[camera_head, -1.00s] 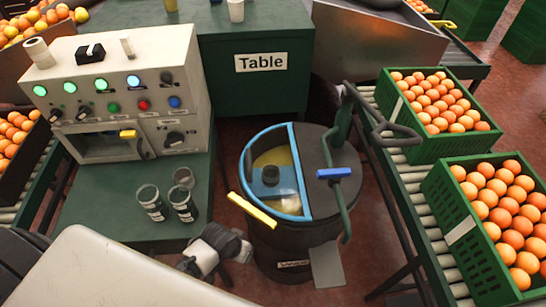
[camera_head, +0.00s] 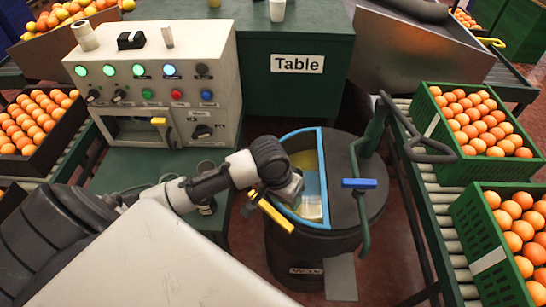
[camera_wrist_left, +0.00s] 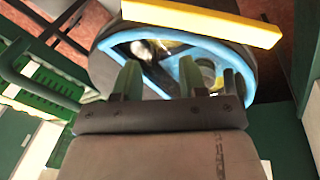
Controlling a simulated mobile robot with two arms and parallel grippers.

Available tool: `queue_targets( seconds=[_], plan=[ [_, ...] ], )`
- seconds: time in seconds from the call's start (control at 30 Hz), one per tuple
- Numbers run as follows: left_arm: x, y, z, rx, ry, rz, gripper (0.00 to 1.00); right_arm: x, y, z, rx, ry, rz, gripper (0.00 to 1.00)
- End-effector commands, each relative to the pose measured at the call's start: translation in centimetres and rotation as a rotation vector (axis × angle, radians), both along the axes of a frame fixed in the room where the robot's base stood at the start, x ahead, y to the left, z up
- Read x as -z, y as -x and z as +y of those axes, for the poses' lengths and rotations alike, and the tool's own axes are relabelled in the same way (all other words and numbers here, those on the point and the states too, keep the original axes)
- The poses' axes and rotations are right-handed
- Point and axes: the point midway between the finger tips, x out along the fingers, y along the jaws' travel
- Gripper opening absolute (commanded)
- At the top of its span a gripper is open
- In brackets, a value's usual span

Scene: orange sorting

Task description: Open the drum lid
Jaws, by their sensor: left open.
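The black drum (camera_head: 345,240) stands on the floor right of centre. Its top has a blue-rimmed, see-through half (camera_head: 321,165) on the left and a dark half with a blue grip (camera_head: 358,183) on the right. A yellow bar handle (camera_head: 273,214) sticks out at the left rim. My left gripper (camera_head: 292,190) is over the left edge of the top, close to the yellow bar and partly hiding the see-through half. In the left wrist view the open, empty fingers (camera_wrist_left: 158,78) point toward the blue rim (camera_wrist_left: 188,78), with the yellow bar (camera_wrist_left: 205,20) beyond. Contact cannot be told. My right gripper is out of view.
A control box (camera_head: 160,85) with lit buttons stands left on a green table. A green table labelled "Table" (camera_head: 262,95) is behind the drum. Green crates of oranges (camera_head: 432,125) stand on a roller conveyor (camera_head: 437,215) at right, close to the drum.

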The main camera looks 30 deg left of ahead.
Motion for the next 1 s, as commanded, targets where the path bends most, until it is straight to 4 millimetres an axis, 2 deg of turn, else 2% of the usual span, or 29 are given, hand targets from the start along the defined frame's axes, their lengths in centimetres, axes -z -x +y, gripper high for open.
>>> queue_targets(
  seconds=[0.03, 0.1, 0.23, 0.33, 0.47, 0.57, 0.67, 1.0],
  plan=[
    [-1.0, -2.0, 2.1, -0.059, -0.017, 0.016, 0.42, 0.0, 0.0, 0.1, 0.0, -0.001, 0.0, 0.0],
    [-2.5, -4.2, 4.7, -0.163, -0.019, 0.054, 0.42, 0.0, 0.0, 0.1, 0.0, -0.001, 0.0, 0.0],
    [-5.5, -7.2, 9.3, -0.361, -0.006, 0.111, 0.42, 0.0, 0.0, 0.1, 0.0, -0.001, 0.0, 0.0],
    [-7.4, -8.4, 11.7, -0.472, 0.013, 0.136, 0.42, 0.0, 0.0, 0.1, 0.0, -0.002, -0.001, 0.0],
    [-8.4, -9.0, 13.1, -0.539, 0.028, 0.151, 0.42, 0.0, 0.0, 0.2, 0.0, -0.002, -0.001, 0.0],
    [-7.8, -9.1, 13.0, -0.547, 0.032, 0.156, 0.42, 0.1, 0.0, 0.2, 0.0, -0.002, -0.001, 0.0],
    [-6.3, -9.2, 12.7, -0.546, 0.032, 0.157, 0.42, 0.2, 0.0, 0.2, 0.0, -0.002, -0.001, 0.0],
    [-0.2, -9.8, 11.6, -0.543, 0.031, 0.154, 0.42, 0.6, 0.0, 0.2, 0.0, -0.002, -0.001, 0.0]
  ],
)
